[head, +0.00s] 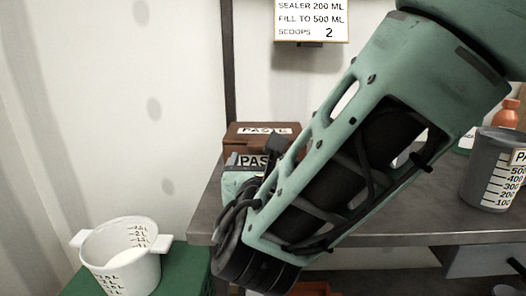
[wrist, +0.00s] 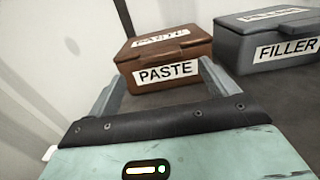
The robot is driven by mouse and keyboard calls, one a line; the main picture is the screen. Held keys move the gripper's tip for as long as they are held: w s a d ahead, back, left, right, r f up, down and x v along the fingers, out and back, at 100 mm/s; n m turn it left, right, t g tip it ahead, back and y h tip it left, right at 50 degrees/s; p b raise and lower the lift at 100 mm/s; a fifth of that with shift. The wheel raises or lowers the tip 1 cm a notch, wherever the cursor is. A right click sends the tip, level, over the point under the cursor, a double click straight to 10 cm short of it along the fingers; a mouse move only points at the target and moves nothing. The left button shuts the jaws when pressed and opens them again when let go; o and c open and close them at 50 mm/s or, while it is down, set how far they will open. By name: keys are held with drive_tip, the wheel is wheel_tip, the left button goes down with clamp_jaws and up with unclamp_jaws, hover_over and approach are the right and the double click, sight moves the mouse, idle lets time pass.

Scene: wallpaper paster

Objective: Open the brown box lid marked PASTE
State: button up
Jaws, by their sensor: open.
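The brown box (wrist: 188,53) marked PASTE stands on the grey bench, with its lid (wrist: 160,39) down. White PASTE labels show on its lid and front. In the head view the brown box (head: 239,139) is at the back left of the bench, partly hidden behind my arm. My gripper (wrist: 158,88) is open and empty in front of the box, one finger toward each side of its front. I cannot tell whether the right finger touches the box. In the head view my arm hides most of the gripper.
A grey box (wrist: 262,58) marked FILLER stands to the right of the brown box. A white measuring bucket (head: 122,262) sits on a green surface (head: 190,262) at the lower left. A grey measuring bucket (head: 487,170) stands on the bench (head: 400,228) at the right. The wall is close behind.

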drive_tip(key=w, duration=0.6)
drive_tip(key=shift+w+d, duration=0.15)
drive_tip(key=shift+w, duration=0.1)
